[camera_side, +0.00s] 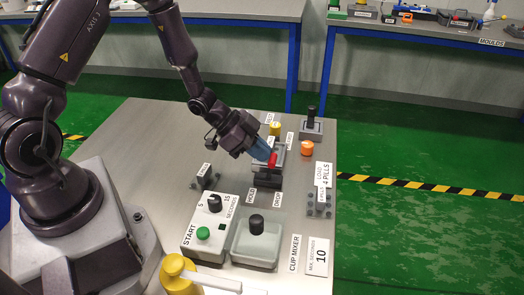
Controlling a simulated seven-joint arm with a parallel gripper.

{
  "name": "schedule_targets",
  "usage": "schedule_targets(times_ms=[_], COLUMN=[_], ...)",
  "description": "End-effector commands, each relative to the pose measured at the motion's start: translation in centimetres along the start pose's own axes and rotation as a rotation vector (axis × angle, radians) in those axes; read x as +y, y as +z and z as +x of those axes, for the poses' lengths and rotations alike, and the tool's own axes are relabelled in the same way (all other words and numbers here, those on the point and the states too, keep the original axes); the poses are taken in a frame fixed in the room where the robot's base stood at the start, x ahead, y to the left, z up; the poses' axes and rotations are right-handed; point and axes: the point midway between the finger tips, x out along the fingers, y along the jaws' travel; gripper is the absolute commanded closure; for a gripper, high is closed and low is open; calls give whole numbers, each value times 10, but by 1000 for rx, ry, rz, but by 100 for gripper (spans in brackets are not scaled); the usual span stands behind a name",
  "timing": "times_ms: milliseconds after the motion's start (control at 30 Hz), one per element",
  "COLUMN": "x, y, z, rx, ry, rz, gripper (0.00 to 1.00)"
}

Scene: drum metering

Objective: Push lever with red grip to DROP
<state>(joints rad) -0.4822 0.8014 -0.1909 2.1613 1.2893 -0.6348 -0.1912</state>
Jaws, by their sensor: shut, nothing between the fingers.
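The lever's red grip (272,160) shows at the drum device (268,178) in the middle of the table. The HOLD label (258,194) lies in front of the device on the left, and the DROP label (277,197) lies to its right. My gripper (264,157) is shut, with its bluish fingertips right beside the red grip on its upper left. I cannot tell whether they touch it. The fingers and hand hide part of the device and the lever's base.
A yellow knob (275,128) and an orange cap (306,148) stand behind and right. A dark-handled block (311,123) is at the back.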

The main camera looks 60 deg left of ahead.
Motion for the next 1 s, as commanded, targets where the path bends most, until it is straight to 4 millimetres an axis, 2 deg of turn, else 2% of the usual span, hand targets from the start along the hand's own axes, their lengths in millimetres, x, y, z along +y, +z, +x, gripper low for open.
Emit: schedule_targets(times_ms=[400, 633, 1000], x=[0, 0, 0], y=[-1, -16, -16], z=[4, 20, 19], rx=[0, 0, 1], ry=[1, 1, 1], rz=[1, 1, 0], gripper=[100, 100, 100])
